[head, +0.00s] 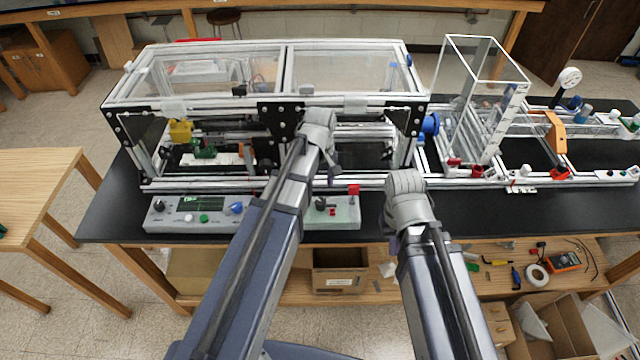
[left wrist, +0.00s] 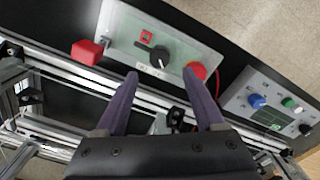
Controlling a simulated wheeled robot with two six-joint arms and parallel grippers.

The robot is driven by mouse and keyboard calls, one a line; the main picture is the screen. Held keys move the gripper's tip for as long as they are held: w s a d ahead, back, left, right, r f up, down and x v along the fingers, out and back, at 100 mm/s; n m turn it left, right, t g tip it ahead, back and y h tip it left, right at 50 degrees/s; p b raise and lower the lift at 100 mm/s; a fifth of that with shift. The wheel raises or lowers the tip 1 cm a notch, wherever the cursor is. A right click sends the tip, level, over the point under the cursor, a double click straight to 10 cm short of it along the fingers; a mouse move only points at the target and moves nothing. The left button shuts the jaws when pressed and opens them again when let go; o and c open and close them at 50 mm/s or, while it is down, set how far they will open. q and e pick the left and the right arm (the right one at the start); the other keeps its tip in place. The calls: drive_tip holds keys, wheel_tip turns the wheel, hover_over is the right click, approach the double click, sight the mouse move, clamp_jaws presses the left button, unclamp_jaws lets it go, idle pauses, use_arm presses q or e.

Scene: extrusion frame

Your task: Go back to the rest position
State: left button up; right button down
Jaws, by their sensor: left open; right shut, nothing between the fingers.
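My left gripper (left wrist: 161,74) is open in the left wrist view, with two purple fingers apart and nothing held. The small control box (left wrist: 125,30) with a black knob, a red button and red parts lies beyond the fingertips. In the head view my left arm reaches over the bench to the front of the extrusion frame (head: 350,103), and its gripper (head: 333,175) is mostly hidden by the wrist. My right gripper (head: 394,243) is mostly hidden under its wrist, at the bench's front edge. It is shut, and nothing shows held.
The small control box (head: 346,212) sits on the black bench beside a larger panel (head: 180,213) with knobs and a display. A clear-walled frame (head: 480,100) stands at the right. A lower shelf holds tools, tape (head: 537,274) and boxes. Bare bench shows at the front right.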

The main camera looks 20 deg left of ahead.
use_arm(q)
drive_tip(key=shift+r, duration=0.6)
use_arm(e)
drive_tip(key=shift+r, duration=0.5)
use_arm(q)
drive_tip(key=shift+f, duration=0.1)
drive_tip(key=shift+s+d, duration=0.1)
drive_tip(key=s+d+f+m+b, duration=0.3)
drive_tip(key=s+d+m, duration=0.2)
drive_tip(key=s+m, duration=0.1)
drive_tip(key=s+d+f+m+y+b, duration=0.1)
drive_tip(key=s+d+f+m+b, duration=0.3)
drive_tip(key=s+m, duration=0.3)
drive_tip(key=shift+s+d, duration=0.6)
drive_tip(key=shift+d, duration=0.05)
use_arm(e)
wheel_tip(320, 180, down, 7)
drive_tip(key=shift+f, duration=0.15)
idle(0.9)
